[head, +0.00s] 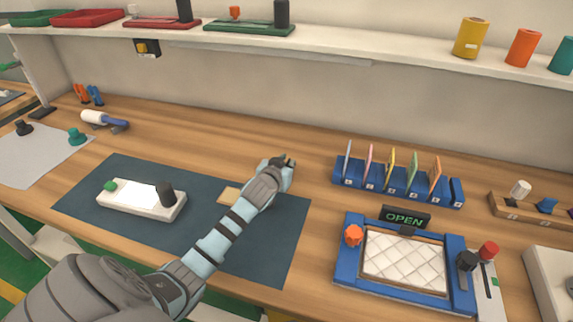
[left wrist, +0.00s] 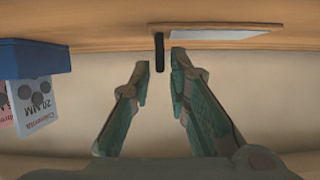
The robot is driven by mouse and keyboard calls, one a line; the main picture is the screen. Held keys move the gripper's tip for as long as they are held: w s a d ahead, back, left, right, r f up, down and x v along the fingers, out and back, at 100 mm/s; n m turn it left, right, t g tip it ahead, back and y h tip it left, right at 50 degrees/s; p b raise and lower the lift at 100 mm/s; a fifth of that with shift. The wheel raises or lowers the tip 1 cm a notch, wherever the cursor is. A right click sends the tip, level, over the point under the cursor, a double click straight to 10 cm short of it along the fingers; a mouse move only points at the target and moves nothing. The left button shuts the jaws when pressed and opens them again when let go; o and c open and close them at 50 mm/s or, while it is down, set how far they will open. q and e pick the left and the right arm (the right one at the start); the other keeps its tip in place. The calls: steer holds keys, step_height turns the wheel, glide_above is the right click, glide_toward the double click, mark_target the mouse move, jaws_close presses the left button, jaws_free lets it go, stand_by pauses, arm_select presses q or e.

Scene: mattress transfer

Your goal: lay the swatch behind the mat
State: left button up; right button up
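The dark mat (head: 150,228) lies on the wooden counter. A small tan flat piece (head: 228,195) lies on it beside my left arm, partly covered; I cannot tell if it is the swatch. My left gripper (head: 287,162) is over the mat's back edge. In the left wrist view its fingers (left wrist: 160,72) are apart with nothing pinched. Just past the tips are a dark upright peg (left wrist: 158,52) and a pale flat plate (left wrist: 215,33) with a brown edge, on the counter; this may be the swatch, hidden in the head view. My right gripper is out of view.
A white block (head: 140,199) with a green knob and dark cylinder stands on the mat. Right of it are a blue card rack (head: 400,190), an OPEN sign (head: 405,218) and a blue-framed quilted pad (head: 403,262). A shelf (head: 330,40) overhangs the back. Counter behind the mat is mostly clear.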

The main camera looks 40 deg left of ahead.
arm_select(q)
steer(key=shift+r, duration=0.15)
steer(key=shift+s+d+r, duration=0.1)
steer(key=shift+s, duration=0.2)
steer(key=p+v, duration=0.2)
steer(key=v, duration=0.9)
steer(key=shift+s+p, duration=0.15)
steer(key=shift+p, duration=0.25)
steer(key=shift+r, duration=0.15)
